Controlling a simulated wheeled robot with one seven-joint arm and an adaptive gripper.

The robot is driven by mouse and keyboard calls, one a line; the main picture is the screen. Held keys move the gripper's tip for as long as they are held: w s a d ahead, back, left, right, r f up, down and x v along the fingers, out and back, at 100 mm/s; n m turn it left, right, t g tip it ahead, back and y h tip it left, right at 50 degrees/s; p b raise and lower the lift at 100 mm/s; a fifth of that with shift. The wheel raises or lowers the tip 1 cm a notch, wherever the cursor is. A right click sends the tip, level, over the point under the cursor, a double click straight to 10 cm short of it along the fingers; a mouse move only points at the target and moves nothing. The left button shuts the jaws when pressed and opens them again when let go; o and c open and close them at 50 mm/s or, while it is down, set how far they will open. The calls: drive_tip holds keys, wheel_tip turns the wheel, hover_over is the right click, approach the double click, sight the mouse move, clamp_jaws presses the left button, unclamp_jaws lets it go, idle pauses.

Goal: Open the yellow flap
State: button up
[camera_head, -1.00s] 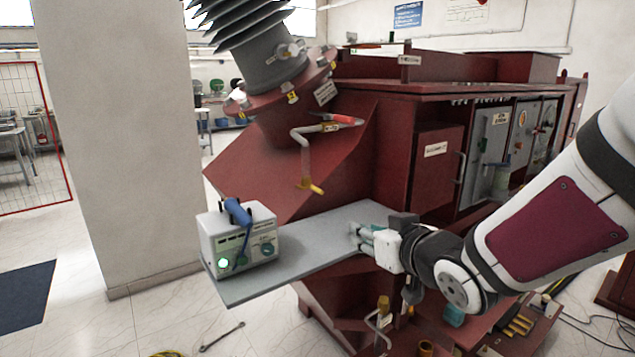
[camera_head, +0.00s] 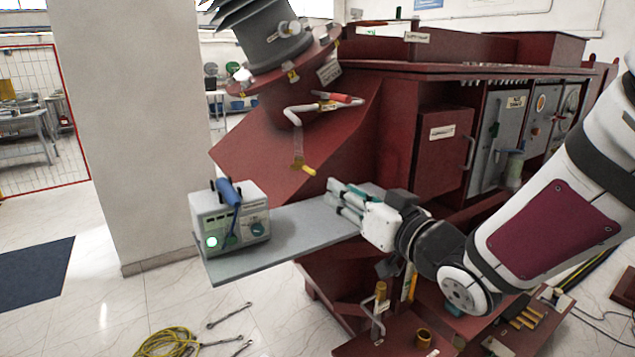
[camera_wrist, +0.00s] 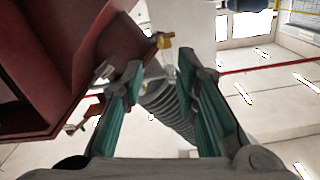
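A small yellow flap (camera_head: 303,168) hangs at the lower end of a clear tube below the bent white pipe (camera_head: 300,113) on the red transformer's sloped side. My gripper (camera_head: 331,197) is just below and to the right of the flap in the head view, over the grey shelf (camera_head: 290,232), apart from the flap. In the wrist view my gripper (camera_wrist: 160,65) has its teal fingers spread, with nothing held. A yellow part, probably the flap, shows just beyond the fingertips (camera_wrist: 164,40).
A white and grey device (camera_head: 225,215) with a blue handle stands on the shelf's left end. The red transformer body (camera_head: 275,145) rises behind my gripper. A pillar (camera_head: 130,130) stands left. A yellow cable (camera_head: 165,342) and wrenches lie on the floor.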

sight(314, 174)
drive_tip(key=b+x, duration=0.1)
drive_tip(key=x, duration=0.9)
drive_tip(key=shift+w+a, duration=0.1)
drive_tip(key=shift+a, duration=0.05)
